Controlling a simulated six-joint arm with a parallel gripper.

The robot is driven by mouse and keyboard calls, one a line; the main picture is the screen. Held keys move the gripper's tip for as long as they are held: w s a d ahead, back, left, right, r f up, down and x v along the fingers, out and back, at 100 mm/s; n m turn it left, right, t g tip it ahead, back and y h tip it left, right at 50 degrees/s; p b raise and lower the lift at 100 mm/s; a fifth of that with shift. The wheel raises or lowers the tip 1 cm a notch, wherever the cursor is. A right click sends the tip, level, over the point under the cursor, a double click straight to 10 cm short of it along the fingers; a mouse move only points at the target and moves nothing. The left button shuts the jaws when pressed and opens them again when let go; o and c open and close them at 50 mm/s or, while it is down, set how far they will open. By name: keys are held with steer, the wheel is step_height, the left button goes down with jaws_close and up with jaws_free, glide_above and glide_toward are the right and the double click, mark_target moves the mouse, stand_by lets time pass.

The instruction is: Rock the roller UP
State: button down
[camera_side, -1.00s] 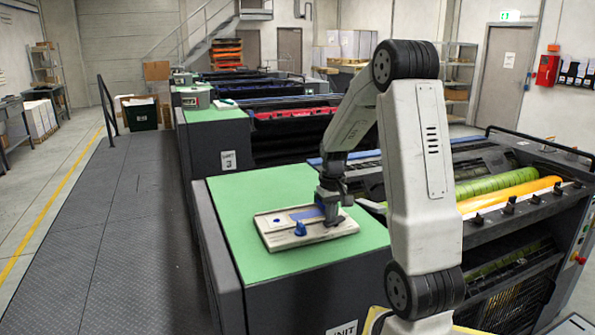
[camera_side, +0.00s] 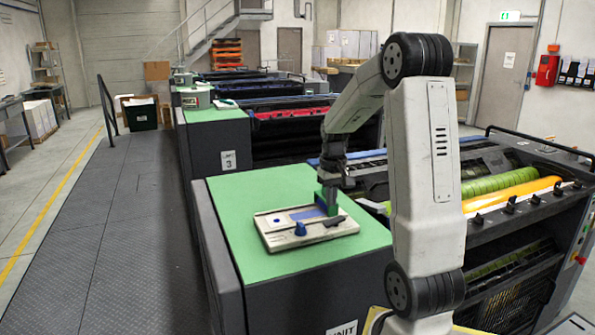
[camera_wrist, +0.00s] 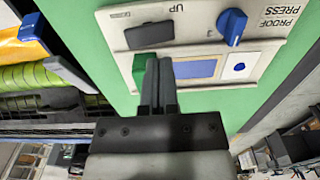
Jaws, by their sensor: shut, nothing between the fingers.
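The pale PROOF PRESS panel (camera_side: 275,236) lies on a green top; it also shows in the wrist view (camera_wrist: 205,55). It carries a blue knob (camera_wrist: 232,25), a dark oblong pad (camera_wrist: 149,34) beside the word UP, and a blue rectangle (camera_wrist: 195,69). A green block (camera_wrist: 139,72) sits at the panel's edge beside my fingers and also shows in the side view (camera_side: 331,195). My gripper (camera_wrist: 159,60) is shut and empty, at that end of the panel. Whether the fingers touch the block, and which part is the roller's rocker, I cannot tell.
The green top (camera_side: 240,195) is otherwise clear around the panel. Green and orange rollers (camera_side: 510,190) lie in the machine to the right. A dark walkway (camera_side: 120,250) runs along the left.

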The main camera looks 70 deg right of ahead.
steer(key=shift+r, duration=1.15)
steer(key=shift+a, duration=0.1)
